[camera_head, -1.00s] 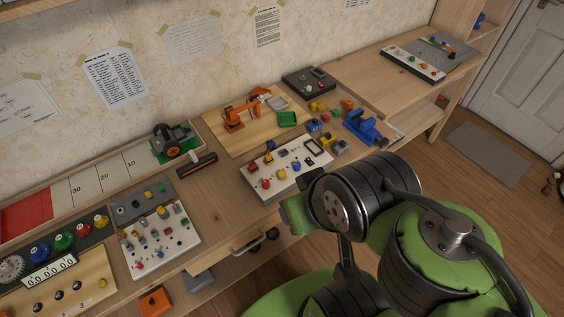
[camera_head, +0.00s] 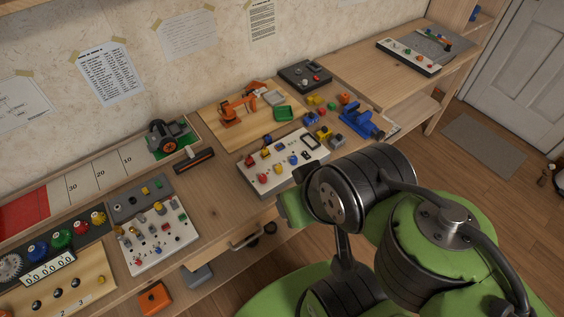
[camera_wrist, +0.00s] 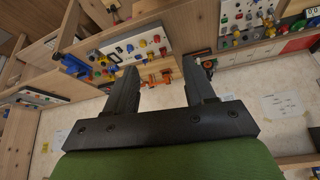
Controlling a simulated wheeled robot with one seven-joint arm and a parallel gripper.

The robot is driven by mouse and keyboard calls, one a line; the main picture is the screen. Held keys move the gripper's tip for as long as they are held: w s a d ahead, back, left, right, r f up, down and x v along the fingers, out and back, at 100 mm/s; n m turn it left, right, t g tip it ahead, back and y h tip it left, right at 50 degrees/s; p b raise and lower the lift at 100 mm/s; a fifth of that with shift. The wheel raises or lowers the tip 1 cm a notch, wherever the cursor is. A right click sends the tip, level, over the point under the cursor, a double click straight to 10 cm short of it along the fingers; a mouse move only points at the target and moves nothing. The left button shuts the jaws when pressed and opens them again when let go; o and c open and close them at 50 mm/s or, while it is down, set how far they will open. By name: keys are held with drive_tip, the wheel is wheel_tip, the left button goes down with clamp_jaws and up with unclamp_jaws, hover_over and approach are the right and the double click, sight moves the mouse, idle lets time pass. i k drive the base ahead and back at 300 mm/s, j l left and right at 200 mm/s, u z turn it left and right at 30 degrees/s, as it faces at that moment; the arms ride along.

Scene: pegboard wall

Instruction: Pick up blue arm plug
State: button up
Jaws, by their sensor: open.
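A white control panel (camera_head: 252,186) stands near the front edge of the bench, in front of the orange toy robot arm (camera_head: 238,105). Red, yellow and blue plugs stick up from it. A blue plug (camera_head: 293,160) stands upright on the panel's right part; another blue-topped piece (camera_head: 267,140) is at its back edge. In the wrist view, the scene is upside down and the panel (camera_wrist: 121,55) shows beyond the jaws; which small plug is the blue one is hard to tell there. My gripper (camera_wrist: 160,66) is open and empty, apart from the panel. My arm hides it in the head view.
A second white panel (camera_head: 160,254) with switches lies to the left. A blue vise (camera_head: 358,121) and several small coloured blocks are to the right. Bare wood (camera_head: 225,208) lies between the panels. Floor (camera_head: 440,185) is open at the right.

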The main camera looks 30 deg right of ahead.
sight(268, 140)
drive_tip(key=i+l+u, duration=0.15)
drive_tip(key=l+u, duration=0.65)
drive_tip(key=i+l+u, duration=0.1)
drive_tip(key=l+u, duration=0.3)
